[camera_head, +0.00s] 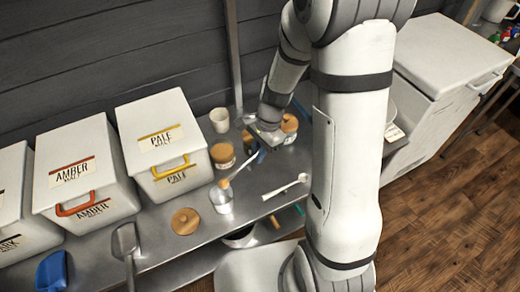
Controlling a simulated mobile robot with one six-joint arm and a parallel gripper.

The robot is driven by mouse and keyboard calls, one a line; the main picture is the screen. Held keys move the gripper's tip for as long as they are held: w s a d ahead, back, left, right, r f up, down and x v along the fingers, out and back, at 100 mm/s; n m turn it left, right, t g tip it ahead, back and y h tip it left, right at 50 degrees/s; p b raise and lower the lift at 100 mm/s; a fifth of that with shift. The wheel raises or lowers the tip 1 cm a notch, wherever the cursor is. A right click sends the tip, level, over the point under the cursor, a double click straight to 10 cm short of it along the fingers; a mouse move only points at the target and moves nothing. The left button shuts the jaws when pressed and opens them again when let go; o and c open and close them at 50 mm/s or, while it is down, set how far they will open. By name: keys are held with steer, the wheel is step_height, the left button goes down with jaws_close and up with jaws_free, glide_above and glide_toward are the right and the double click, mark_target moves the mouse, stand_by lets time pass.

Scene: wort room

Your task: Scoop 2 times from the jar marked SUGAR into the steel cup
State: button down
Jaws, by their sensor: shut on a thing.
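My gripper (268,137) is over the middle of the steel bench, shut on the upper end of a thin pale scoop (244,165). The scoop slants down and left to the mouth of an open clear jar (221,197); I cannot tell how far its tip is inside. A round wooden lid (185,221) lies flat on the bench left of this jar. No SUGAR marking is readable, so I cannot tell which jar is sugar. A pale cup (220,120) stands upright at the back; I cannot tell whether it is steel.
Wooden-lidded jars (222,156) (289,127) stand near my gripper, with a partly hidden blue object (258,154). A white spoon (286,187) lies at right. White AMBER (80,182) and PALE (162,143) bins line the left; a grey scoop (126,243) and blue scoop (52,272) are in front.

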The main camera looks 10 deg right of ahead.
mark_target(252, 157)
steer(key=shift+s+a+r+t+h+p, duration=0.1)
steer(key=shift+a+r+t+h+p, duration=0.15)
steer(key=shift+r+p, duration=0.35)
steer(key=shift+s+a+r+t+h+p, duration=0.15)
steer(key=shift+r+h+p, duration=0.2)
steer(key=shift+r+p, duration=0.2)
steer(key=h+p, duration=0.1)
steer(key=a+r+h+p, duration=0.1)
steer(key=p, duration=0.1)
steer(key=shift+s+a+r+t+p, duration=0.3)
steer(key=shift+s+t, duration=0.05)
steer(key=shift+t, duration=0.05)
steer(key=shift+a+b, duration=0.3)
steer(key=shift+b, duration=0.4)
steer(key=a+r+t+h+b, duration=0.1)
steer(key=b, duration=0.2)
steer(key=s+a+r+t+h+b, duration=0.1)
steer(key=h+b, duration=0.1)
steer(key=b, duration=0.2)
steer(key=shift+s+a+r, duration=0.2)
steer(key=shift+a+r, duration=0.05)
steer(key=shift+r, duration=0.1)
steer(key=a+h+b, duration=0.1)
steer(key=s+b, duration=0.1)
steer(key=b, duration=0.1)
steer(key=shift+a+r+t+h, duration=0.3)
steer(key=shift+a+t+h, duration=0.1)
steer(key=shift+s+a+r+t+h+b, duration=0.35)
steer(key=shift+a+r+h+b, duration=0.15)
steer(key=shift+a+h+b, duration=0.25)
